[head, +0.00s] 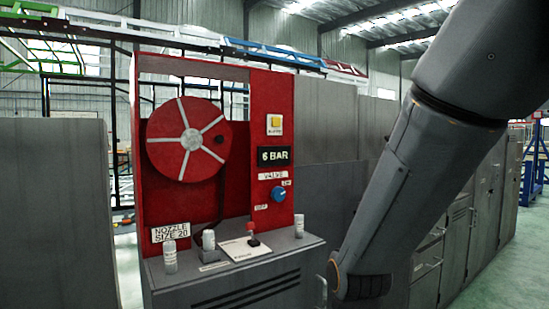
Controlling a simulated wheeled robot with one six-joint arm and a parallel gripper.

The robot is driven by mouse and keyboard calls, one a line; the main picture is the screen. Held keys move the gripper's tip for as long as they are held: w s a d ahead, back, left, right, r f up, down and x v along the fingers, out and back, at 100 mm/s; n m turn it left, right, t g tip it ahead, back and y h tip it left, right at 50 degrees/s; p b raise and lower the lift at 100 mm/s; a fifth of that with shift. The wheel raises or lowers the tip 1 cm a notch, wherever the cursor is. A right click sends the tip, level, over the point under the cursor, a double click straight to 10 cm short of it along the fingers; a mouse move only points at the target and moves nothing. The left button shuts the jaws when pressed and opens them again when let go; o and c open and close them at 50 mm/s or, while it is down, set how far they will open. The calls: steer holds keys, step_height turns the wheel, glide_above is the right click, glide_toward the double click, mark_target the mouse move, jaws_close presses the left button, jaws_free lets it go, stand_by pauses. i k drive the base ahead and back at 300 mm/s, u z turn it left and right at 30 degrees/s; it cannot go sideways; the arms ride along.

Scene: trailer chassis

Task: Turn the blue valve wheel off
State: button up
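The blue valve wheel (278,194) is a small round knob on the right-hand panel of the red hose-reel cabinet (257,225). A "VALVE" label (272,175) is above it. Small white labels sit at its upper right (287,182) and lower left (261,207); their text is too small to read. Nothing covers the wheel, and nothing touches it. My arm comes down from the upper right, to the right of the cabinet. My gripper is not in view.
A "6 BAR" display (273,156) and a yellow button (274,121) are above the wheel. A red hose reel (188,140) is at left. The grey cabinet top (280,249) holds white cylinders (170,257), a red-knobbed lever (252,233) and a paper sheet (240,252).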

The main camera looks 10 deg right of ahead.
mark_target(278, 193)
steer(key=z, duration=0.8)
steer(key=i, duration=0.75)
steer(key=u, duration=1.55)
